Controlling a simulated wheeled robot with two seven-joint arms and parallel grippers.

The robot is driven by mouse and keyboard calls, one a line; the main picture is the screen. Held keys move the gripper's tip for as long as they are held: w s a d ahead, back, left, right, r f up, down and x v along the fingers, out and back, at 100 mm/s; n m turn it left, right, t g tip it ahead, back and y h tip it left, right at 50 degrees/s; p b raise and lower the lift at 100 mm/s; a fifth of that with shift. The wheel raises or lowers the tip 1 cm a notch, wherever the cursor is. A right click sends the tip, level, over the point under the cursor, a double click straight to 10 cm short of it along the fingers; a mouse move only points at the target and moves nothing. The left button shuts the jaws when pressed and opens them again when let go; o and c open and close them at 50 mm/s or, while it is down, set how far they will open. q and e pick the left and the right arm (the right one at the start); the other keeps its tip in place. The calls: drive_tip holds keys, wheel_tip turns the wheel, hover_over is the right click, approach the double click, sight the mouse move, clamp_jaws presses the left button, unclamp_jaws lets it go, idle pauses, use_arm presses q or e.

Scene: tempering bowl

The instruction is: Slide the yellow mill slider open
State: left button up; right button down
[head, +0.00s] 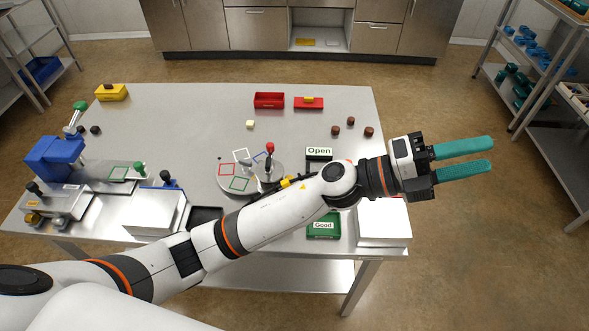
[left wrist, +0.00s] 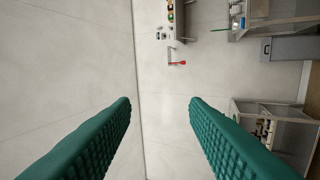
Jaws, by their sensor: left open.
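Yellow parts show in several places in the head view, and I cannot tell for sure which is the mill slider. A yellow box (head: 111,93) with a dark knob stands at the table's back left corner. A small yellow piece (head: 288,182) by the round grey plate (head: 229,178) is partly hidden by my left arm. More yellow shows on a metal device (head: 60,203) at the front left. My left gripper (head: 490,156) is open and empty, past the table's right edge, far from these. The left wrist view shows its fingers (left wrist: 160,101) apart with nothing between. My right gripper is out of view.
A blue machine (head: 54,158) stands at the left of the table (head: 190,110). A red tray (head: 269,100) and red box (head: 308,104) are at the back. A green "Good" tray (head: 323,231) and white block (head: 383,222) lie near my arm. A shelf rack (head: 541,70) stands right.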

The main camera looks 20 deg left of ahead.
use_arm(q)
drive_tip(key=s+d+f+m+g+y, duration=0.2)
drive_tip(key=s+d+f+m+g, duration=0.1)
drive_tip(key=m+g, duration=0.4)
drive_tip(key=m+g+y, duration=0.1)
drive_tip(key=m+y, duration=0.6)
drive_tip(key=y, duration=1.7)
approach(290, 178)
drive_tip(key=p+x, duration=0.1)
drive_tip(key=x, duration=0.6)
drive_tip(key=shift+a+f, duration=0.1)
drive_tip(key=shift+f, duration=0.25)
clamp_jaws()
